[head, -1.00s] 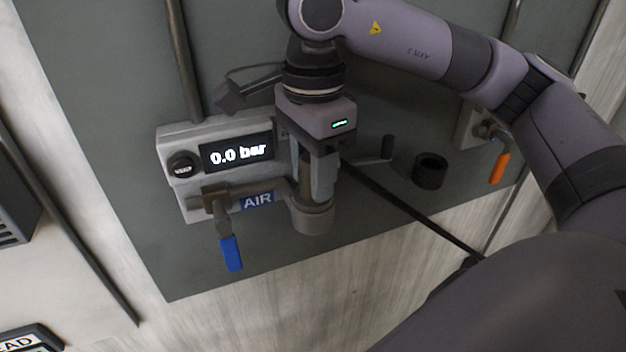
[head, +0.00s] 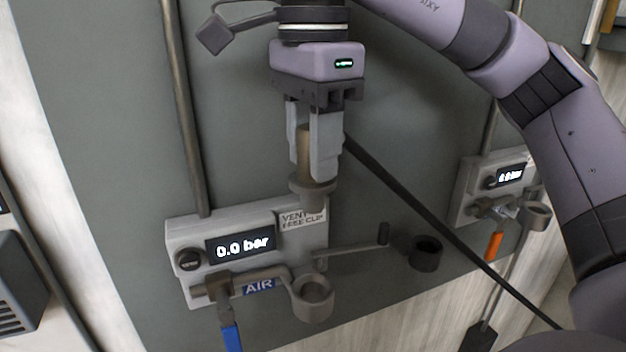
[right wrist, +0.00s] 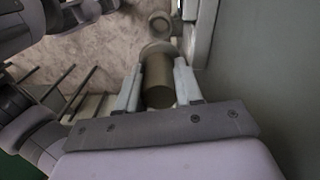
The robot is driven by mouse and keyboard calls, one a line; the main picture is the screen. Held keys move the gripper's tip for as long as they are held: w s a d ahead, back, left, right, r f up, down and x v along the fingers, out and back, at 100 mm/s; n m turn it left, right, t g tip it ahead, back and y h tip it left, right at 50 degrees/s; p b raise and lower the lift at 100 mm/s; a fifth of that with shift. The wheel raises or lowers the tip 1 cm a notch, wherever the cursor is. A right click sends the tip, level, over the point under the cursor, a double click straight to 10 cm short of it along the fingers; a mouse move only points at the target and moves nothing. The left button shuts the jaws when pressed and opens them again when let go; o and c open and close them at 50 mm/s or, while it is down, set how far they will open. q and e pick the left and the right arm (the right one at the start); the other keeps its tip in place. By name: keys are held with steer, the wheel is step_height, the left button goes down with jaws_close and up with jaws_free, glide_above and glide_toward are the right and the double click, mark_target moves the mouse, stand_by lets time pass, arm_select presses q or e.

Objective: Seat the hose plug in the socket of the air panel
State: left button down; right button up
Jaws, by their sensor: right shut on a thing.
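My right gripper (head: 322,150) is shut on the hose plug (head: 305,185), a tan cylinder with a wider collar at its lower end. The plug points down and hangs above the AIR panel's socket (head: 313,298), a grey ring; a clear gap separates them. The AIR panel (head: 180,232) has a display reading 0.0 bar and a blue-handled valve (head: 230,335). In the right wrist view the plug (right wrist: 158,82) sits between both fingers, and a round ring, apparently the socket (right wrist: 160,22), shows beyond it. My left gripper is not in view.
A black hose (head: 430,217) runs from behind the gripper to the lower right. A dark-handled lever (head: 383,235) sticks out right of the socket, near a black cup (head: 425,253). A second panel (head: 470,180) with an orange handle stands at right.

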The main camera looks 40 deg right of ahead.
steer(key=shift+r, duration=4.1)
